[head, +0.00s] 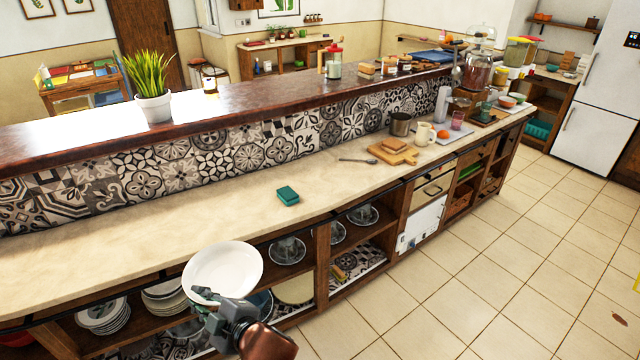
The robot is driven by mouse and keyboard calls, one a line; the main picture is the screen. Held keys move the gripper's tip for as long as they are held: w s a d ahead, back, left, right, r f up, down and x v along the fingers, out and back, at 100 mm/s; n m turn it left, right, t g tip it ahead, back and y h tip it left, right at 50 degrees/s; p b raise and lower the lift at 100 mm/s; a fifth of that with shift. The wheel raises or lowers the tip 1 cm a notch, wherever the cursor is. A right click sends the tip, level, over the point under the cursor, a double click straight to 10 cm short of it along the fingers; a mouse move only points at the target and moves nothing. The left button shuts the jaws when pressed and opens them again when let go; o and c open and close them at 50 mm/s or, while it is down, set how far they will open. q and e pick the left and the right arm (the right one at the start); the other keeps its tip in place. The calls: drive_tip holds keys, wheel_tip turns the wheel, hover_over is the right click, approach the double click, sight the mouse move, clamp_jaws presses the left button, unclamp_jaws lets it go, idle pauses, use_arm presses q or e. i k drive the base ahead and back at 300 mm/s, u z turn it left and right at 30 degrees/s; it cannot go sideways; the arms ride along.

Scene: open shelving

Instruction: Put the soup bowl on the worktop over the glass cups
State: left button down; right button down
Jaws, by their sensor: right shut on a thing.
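My right gripper (205,300) is shut on the rim of the white soup bowl (222,268). The bowl is tilted, with its inside facing up and toward me, at the worktop's front edge. I cannot tell whether it touches the edge. The pale stone worktop (165,218) runs along the tiled wall. Glass cups (287,250) stand in the open shelf below it, right of the bowl, with more glassware (363,213) in the bay further right. My left gripper is not in view.
A green sponge (288,196) lies on the worktop above the glass cups. A spoon (357,161), a cutting board (393,152) and a metal pot (401,124) are further right. Stacked plates (103,313) fill the lower left shelf. The worktop left of the sponge is clear.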

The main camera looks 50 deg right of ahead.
sight(339, 171)
drive_tip(key=u, duration=0.25)
drive_tip(key=k, duration=0.2)
drive_tip(key=z, duration=1.45)
drive_tip(key=i, duration=1.15)
drive_tip(key=z, duration=0.65)
drive_tip(key=i, duration=1)
drive_tip(key=u, duration=0.1)
